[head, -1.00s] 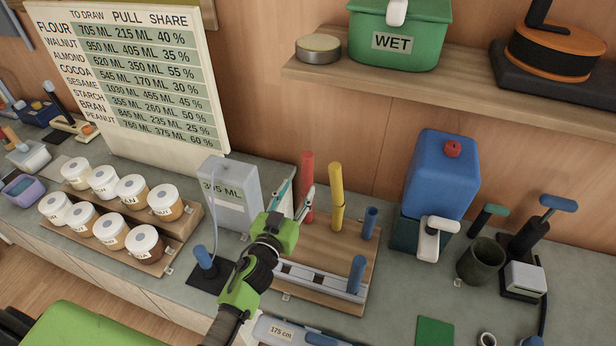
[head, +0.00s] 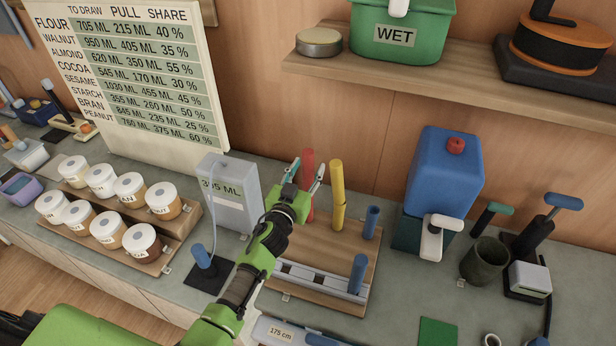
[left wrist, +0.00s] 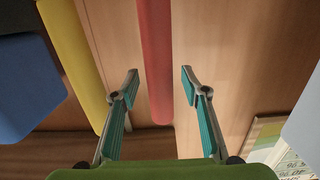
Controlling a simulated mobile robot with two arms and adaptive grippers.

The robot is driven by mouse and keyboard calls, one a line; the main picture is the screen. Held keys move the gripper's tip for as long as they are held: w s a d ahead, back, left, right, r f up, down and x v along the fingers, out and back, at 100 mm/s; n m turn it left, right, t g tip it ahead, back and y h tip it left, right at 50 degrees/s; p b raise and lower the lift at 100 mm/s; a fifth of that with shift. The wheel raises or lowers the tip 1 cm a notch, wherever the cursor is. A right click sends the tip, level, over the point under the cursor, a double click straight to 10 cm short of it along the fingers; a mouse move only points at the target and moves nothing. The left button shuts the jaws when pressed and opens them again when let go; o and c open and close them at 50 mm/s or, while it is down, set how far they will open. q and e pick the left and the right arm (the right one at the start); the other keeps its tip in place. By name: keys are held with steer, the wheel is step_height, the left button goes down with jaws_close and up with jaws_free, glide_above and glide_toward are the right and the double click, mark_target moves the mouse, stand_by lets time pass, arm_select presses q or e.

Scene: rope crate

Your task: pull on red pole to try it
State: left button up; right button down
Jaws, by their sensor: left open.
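The red pole (head: 308,172) stands upright at the back left of a wooden board (head: 330,240) on the counter. My left gripper (head: 306,176) is open in front of it, its two fingers to either side of the pole in the head view. In the left wrist view the red pole (left wrist: 156,65) runs between the open fingertips (left wrist: 160,88), with a gap on both sides. I see no contact. The yellow pole (head: 337,190) stands just right of it, outside the fingers. My right gripper is not in view.
Two short blue posts (head: 371,222) stand on the board's right side. A grey 395 ML box (head: 230,195) is close on the left. A blue tank (head: 445,175) stands to the right. A wooden shelf (head: 440,80) overhangs the back.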

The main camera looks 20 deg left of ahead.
arm_select(q)
jaws_close()
steer(key=shift+w+r, duration=0.1)
steer(key=shift+r, duration=0.25)
stand_by(0.7)
